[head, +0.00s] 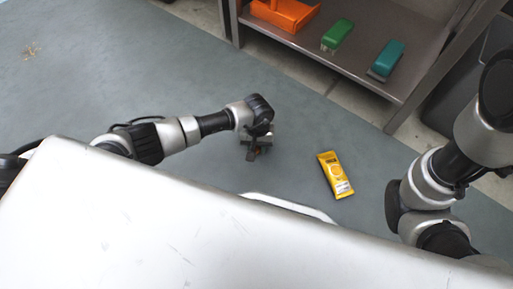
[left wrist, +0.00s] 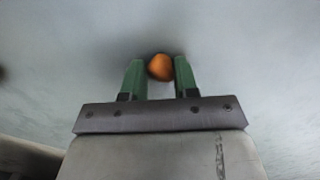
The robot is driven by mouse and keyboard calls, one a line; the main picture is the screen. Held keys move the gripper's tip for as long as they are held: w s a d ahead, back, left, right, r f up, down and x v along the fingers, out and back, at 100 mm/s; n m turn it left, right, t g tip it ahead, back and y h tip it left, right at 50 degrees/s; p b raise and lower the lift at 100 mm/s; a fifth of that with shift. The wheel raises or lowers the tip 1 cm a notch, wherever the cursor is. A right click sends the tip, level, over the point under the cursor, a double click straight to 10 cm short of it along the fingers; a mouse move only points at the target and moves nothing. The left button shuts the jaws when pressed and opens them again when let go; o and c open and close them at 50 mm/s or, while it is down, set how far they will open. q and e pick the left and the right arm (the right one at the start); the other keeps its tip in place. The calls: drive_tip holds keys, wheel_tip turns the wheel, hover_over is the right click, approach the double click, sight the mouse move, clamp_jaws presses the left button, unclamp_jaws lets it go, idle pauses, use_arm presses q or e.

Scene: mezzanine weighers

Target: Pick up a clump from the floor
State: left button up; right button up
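A small round orange-brown clump (left wrist: 160,67) sits between the tips of my left gripper's two green fingers (left wrist: 160,78) in the left wrist view. The fingers bear on both its sides with no clear gap. In the head view, my left gripper (head: 257,152) is low over the grey-blue floor, pointing down. A bit of the clump (head: 263,150) shows there, mostly hidden by the gripper. I cannot tell whether the clump touches the floor. My right arm comes in at the right of the head view, but its gripper is not seen.
A yellow packet (head: 335,175) lies on the floor right of my left gripper. A grey metal shelf (head: 376,30) at the top holds a green brush (head: 337,35), a teal brush (head: 387,58) and an orange container (head: 285,13). Pale debris (head: 31,52) lies at far left. Floor between is clear.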

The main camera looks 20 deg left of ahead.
use_arm(q)
drive_tip(key=shift+c, duration=0.4)
